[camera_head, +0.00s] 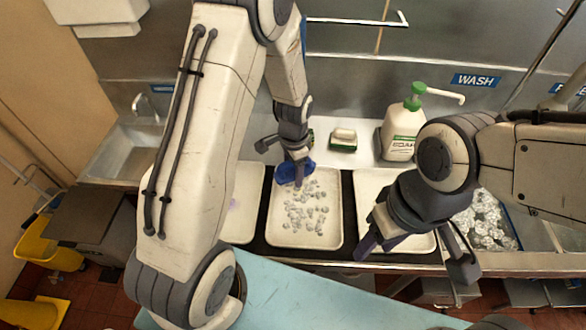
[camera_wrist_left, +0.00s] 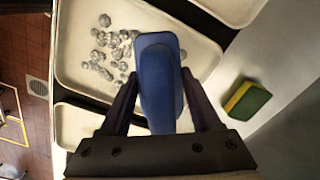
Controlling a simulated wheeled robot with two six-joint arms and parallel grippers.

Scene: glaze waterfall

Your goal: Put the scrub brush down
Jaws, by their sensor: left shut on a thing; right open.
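The blue scrub brush (camera_head: 292,171) is in my left gripper (camera_head: 290,160), above the back edge of the middle tray (camera_head: 272,232). In the left wrist view the brush (camera_wrist_left: 158,75) fills the space between the two fingers of my left gripper (camera_wrist_left: 157,108), which is shut on it. I cannot tell whether the brush touches the tray. My right gripper (camera_head: 412,262) is open and empty in front of the right tray (camera_head: 428,243), partly covering it.
Grey lumps (camera_head: 308,211) lie in the middle tray. A green and yellow sponge (camera_head: 343,143) and a soap bottle (camera_head: 401,132) stand on the white ledge behind the trays. A sink (camera_head: 125,153) is at left; clear crystals (camera_head: 484,222) fill a basin at right.

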